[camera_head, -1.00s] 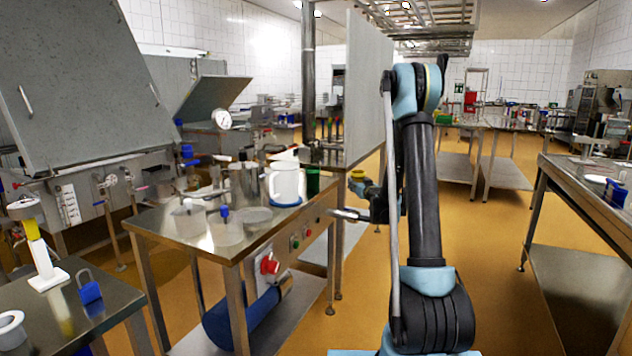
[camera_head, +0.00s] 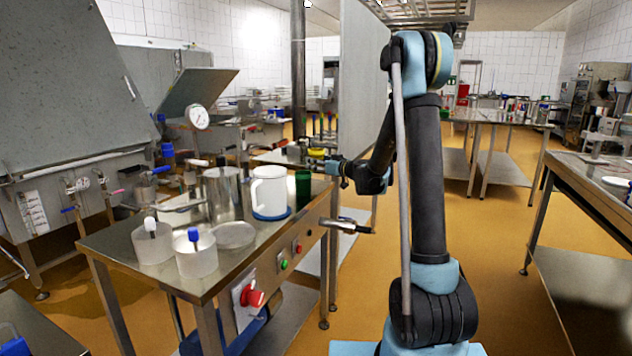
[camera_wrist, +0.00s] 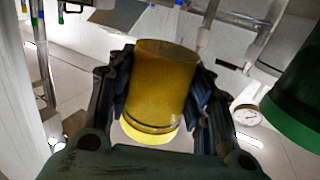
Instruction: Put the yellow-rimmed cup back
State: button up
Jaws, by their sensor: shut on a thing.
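The yellow-rimmed cup (camera_wrist: 160,85) is between the two fingers of my gripper (camera_wrist: 160,100) in the wrist view. The fingers press on its sides. Its body looks translucent yellow, with a dark ring near a bright yellow end. In the head view my gripper (camera_head: 330,163) is at the far right corner of the steel table (camera_head: 225,265), and a small yellow part of the cup (camera_head: 316,153) shows there. A green cup (camera_head: 303,189) stands on the table below and near my gripper. It also shows large at the right of the wrist view (camera_wrist: 292,110).
A white jug (camera_head: 268,192) on a blue base, a steel pot (camera_head: 222,193) and two clear tubs (camera_head: 197,258) crowd the table. A grey upright panel (camera_head: 362,100) stands behind my gripper. Several coloured-tipped items (camera_head: 318,127) show beyond.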

aim_at(316, 184)
jog(key=shift+s+a+f, duration=0.1)
jog(key=shift+f, duration=1.5)
jog(key=shift+a+f, duration=0.1)
jog(key=shift+f, duration=1.5)
jog(key=o, duration=1.1)
jog(key=shift+d, duration=0.1)
